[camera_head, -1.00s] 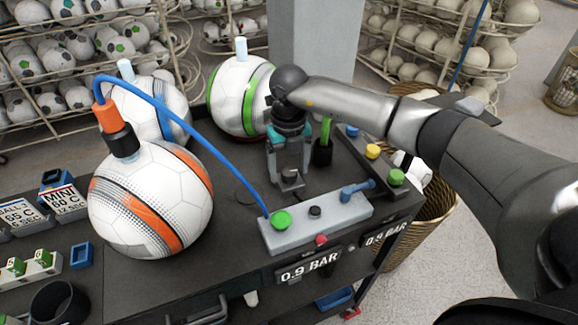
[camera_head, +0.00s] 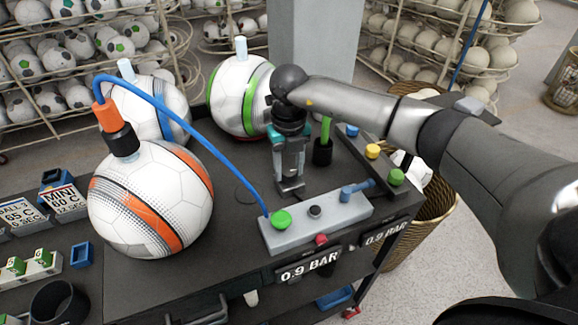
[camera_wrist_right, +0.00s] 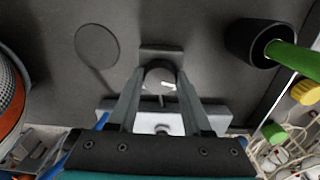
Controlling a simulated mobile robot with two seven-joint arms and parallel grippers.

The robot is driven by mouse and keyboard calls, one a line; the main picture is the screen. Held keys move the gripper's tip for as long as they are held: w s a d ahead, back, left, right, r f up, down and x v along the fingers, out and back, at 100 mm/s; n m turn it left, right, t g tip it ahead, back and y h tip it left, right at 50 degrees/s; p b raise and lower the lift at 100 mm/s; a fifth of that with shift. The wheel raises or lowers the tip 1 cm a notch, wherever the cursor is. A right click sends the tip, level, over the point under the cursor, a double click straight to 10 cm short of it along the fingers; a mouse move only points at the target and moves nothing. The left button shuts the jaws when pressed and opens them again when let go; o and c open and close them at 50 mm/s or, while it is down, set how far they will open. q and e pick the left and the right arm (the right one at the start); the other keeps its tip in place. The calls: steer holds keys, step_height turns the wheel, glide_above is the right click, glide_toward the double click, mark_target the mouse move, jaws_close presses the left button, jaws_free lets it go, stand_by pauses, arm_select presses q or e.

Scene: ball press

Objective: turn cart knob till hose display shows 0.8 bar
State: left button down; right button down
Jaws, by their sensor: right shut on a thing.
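My right gripper (camera_head: 289,187) points down at the black cart top (camera_head: 225,255), behind the grey control box. It also shows in the right wrist view (camera_wrist_right: 160,75), its fingers shut on a small round grey knob (camera_wrist_right: 160,79) on a grey block. In the head view the fingers mostly hide the knob. A blue hose (camera_head: 190,125) runs from the orange-striped ball's fitting (camera_head: 113,125) to the control box. My left gripper is not in view.
The grey control box (camera_head: 335,224) carries a green button, a dark button and a blue lever (camera_head: 357,190). The orange-striped ball (camera_head: 150,200) stands left; two more balls stand behind. A dark cup (camera_head: 322,152) and coloured buttons are close right of the gripper.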

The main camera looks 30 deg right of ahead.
mark_target(289, 171)
steer(key=shift+n, duration=0.3)
steer(key=shift+n+b, duration=0.7)
steer(key=shift+n, duration=0.2)
steer(key=shift+n+b, duration=0.7)
steer(key=shift+n, duration=0.9)
steer(key=shift+r, duration=0.1)
steer(key=shift+c, duration=1.7)
jaws_free()
step_height(289, 171, up, 15)
steer(key=shift+b, duration=0.45)
